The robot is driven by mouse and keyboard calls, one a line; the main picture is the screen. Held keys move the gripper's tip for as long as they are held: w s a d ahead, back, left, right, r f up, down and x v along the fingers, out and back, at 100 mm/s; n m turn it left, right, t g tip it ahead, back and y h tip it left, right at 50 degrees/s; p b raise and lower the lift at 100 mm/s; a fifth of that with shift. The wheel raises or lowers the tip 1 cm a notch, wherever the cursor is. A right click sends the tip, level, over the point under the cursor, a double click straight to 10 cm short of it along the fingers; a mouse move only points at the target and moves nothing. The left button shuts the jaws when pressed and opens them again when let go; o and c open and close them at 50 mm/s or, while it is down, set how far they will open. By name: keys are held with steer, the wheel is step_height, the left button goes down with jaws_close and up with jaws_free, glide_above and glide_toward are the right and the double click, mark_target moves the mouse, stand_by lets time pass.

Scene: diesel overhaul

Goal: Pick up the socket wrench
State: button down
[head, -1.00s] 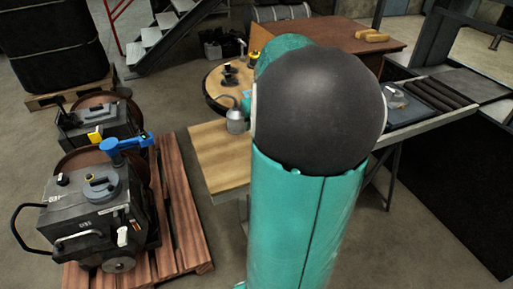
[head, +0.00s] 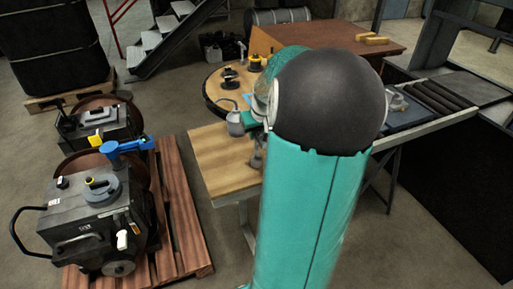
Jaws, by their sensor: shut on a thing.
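My large teal arm with its dark round joint fills the middle of the head view and hides much of the bench. A small grey part at the arm's left edge, over the wooden bench top (head: 212,160), looks like the end of my gripper (head: 257,152). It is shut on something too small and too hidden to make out. I cannot pick out the socket wrench for sure in this view.
A grey oil can (head: 236,124) stands near the bench's back edge, left of my arm. A round table (head: 213,92) with small dark parts is behind. Grey machines (head: 92,215) sit on a wooden pallet (head: 178,205) at left. A roller conveyor (head: 440,95) is at right.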

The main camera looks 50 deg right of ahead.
steer(key=shift+r, duration=0.15)
steer(key=shift+r, duration=0.6)
steer(key=s+a+r, duration=0.3)
steer(key=a+r, duration=0.2)
steer(key=a, duration=0.1)
steer(key=s+a+r, duration=0.2)
steer(key=a+r, duration=0.4)
steer(key=shift+s+a+r, duration=0.3)
steer(key=shift+s+a, duration=0.1)
steer(key=c, duration=1.9)
jaws_free()
jaws_close()
